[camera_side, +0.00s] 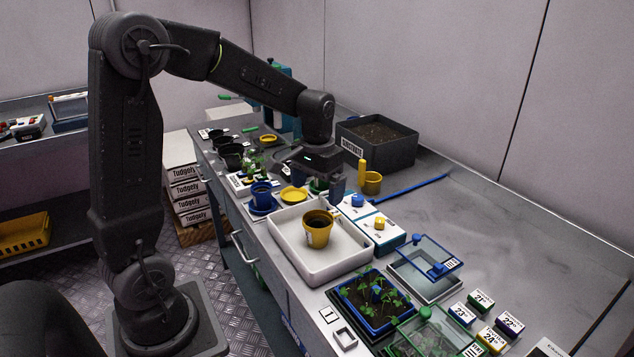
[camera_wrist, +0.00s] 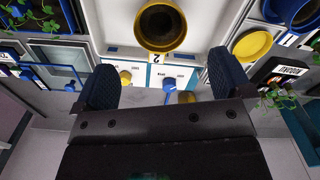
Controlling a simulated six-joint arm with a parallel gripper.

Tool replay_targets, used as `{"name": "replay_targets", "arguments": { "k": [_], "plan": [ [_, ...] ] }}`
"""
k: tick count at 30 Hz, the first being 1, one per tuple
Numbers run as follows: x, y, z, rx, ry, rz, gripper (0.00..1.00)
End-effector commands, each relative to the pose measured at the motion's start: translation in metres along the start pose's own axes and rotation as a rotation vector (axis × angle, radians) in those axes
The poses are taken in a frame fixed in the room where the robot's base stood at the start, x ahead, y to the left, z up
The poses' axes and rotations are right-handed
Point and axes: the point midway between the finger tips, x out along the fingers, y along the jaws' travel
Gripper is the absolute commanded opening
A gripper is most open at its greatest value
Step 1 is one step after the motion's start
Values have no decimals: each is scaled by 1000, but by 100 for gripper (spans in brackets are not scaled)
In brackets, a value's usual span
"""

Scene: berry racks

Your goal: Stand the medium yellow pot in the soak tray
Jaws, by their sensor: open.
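A yellow pot (camera_side: 318,233) with a dark inside stands upright in the white soak tray (camera_side: 289,250). In the wrist view the same pot (camera_wrist: 178,43) is at the top centre, inside the tray (camera_wrist: 112,22). A smaller yellow pot (camera_side: 373,184) stands behind the tray, by the substrate bin; I cannot tell its size class. My gripper (camera_side: 318,180) is open and empty, above the bench behind the tray and apart from the pot. Its two fingers (camera_wrist: 163,80) show in the wrist view with nothing held between them.
White-and-blue boxes with a blue knob (camera_side: 358,201) and a yellow knob (camera_side: 380,223) sit right of the tray. A blue pot (camera_side: 261,193) and a yellow saucer (camera_side: 293,194) are behind it. A seedling tray (camera_side: 347,306) is in front.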

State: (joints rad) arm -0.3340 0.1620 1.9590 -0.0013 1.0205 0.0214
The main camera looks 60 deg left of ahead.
Motion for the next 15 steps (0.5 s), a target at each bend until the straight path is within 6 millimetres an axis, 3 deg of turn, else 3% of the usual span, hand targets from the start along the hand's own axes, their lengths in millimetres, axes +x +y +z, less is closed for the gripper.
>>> {"name": "replay_targets", "arguments": {
  "k": [5,8,15],
  "plan": [
    [-15,3,4,8,13,0,98],
    [-30,14,19,36,56,0,98],
    [-71,50,98,164,256,18,98]
  ]
}}
